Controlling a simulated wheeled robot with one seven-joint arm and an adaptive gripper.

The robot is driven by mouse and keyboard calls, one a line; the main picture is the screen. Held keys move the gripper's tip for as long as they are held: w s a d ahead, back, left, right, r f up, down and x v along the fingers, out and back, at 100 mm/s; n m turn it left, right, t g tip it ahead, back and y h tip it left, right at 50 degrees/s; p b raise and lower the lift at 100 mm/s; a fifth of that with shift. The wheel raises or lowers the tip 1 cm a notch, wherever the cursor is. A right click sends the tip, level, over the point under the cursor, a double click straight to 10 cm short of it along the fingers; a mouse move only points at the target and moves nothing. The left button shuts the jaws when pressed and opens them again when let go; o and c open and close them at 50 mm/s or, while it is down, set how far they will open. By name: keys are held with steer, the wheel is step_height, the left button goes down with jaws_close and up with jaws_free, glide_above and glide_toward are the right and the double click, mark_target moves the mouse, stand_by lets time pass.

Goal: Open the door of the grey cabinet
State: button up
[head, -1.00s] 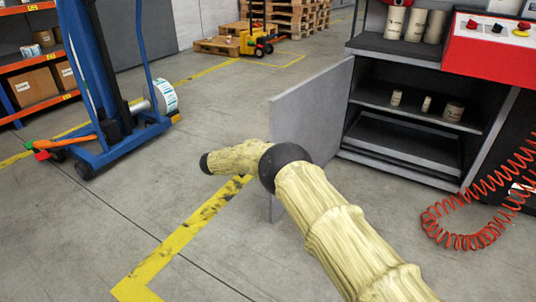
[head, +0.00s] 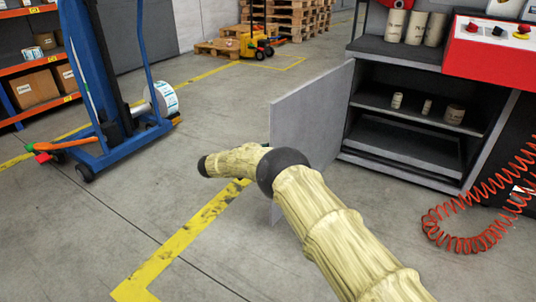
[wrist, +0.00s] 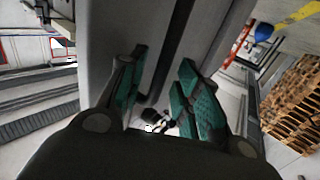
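The grey cabinet (head: 355,44) stands at the upper right in the head view. Its grey door (head: 312,118) stands wide open, swung out to the left, and the shelves inside show. In the wrist view my gripper (wrist: 163,95) has its two green-padded fingers apart. A grey panel (wrist: 133,25), seemingly the door, is close in front of it. A dark bar (wrist: 178,50), which looks like a handle, runs down towards the gap between the fingers. I cannot tell whether the fingers touch it.
Several rolls (head: 453,114) stand on the cabinet shelf. A red control panel (head: 490,48) and a coiled red hose (head: 470,238) are at the right. A blue lifter (head: 92,90) stands left, pallets (head: 290,18) at the back. The floor left of the door is clear.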

steer(key=v, duration=1.1)
steer(key=shift+s, duration=0.1)
steer(key=shift+f, duration=0.1)
